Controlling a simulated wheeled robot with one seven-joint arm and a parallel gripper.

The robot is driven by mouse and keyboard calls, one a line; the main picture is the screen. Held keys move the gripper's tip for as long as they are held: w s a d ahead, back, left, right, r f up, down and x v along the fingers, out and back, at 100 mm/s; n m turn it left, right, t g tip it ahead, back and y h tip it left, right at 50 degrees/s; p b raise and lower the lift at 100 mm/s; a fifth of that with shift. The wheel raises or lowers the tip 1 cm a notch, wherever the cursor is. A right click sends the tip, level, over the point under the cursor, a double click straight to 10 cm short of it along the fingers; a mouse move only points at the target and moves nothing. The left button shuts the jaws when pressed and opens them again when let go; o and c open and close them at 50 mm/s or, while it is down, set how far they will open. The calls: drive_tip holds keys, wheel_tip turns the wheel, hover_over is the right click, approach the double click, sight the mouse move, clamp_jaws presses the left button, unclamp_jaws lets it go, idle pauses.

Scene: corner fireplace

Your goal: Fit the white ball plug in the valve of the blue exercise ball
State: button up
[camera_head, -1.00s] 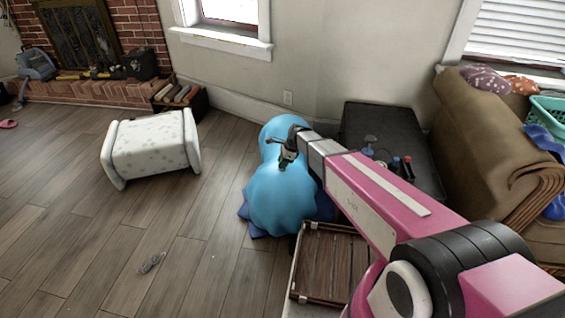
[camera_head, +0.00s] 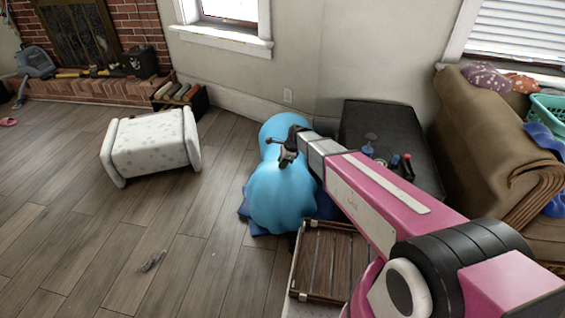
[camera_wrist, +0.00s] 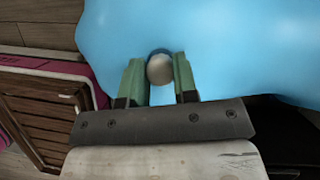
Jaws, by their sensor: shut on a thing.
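The blue exercise ball (camera_head: 281,196) sits on the floor, its shape lumpy and sagging; it fills the upper part of the wrist view (camera_wrist: 215,50). My gripper (camera_head: 287,153) is over the ball. In the wrist view my gripper (camera_wrist: 160,74) is shut on the white ball plug (camera_wrist: 160,69), which is between its two green fingers. The plug appears against or very close to the blue surface; I cannot tell if they touch. A darker blue rim shows just behind the plug; whether it is the valve I cannot tell.
A black chest (camera_head: 385,125) with small items and a brown sofa (camera_head: 490,150) are at the right.

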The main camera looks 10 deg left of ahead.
drive_tip(key=shift+f, duration=0.25)
drive_tip(key=o, duration=1)
drive_tip(key=v, duration=1.1)
drive_tip(key=s+d+r+n+h, duration=0.1)
drive_tip(key=s+d+n, duration=0.4)
drive_tip(key=d, duration=0.6)
drive_tip(key=s+d+r+n+h, duration=0.1)
drive_tip(key=s+d+n, duration=0.4)
drive_tip(key=d, duration=0.7)
drive_tip(key=s+d+r+n+t+h, duration=0.1)
drive_tip(key=s+d+n, duration=0.3)
drive_tip(key=d, duration=0.8)
drive_tip(key=shift+s+r+n+h, duration=0.4)
drive_tip(key=shift+s+h, duration=0.3)
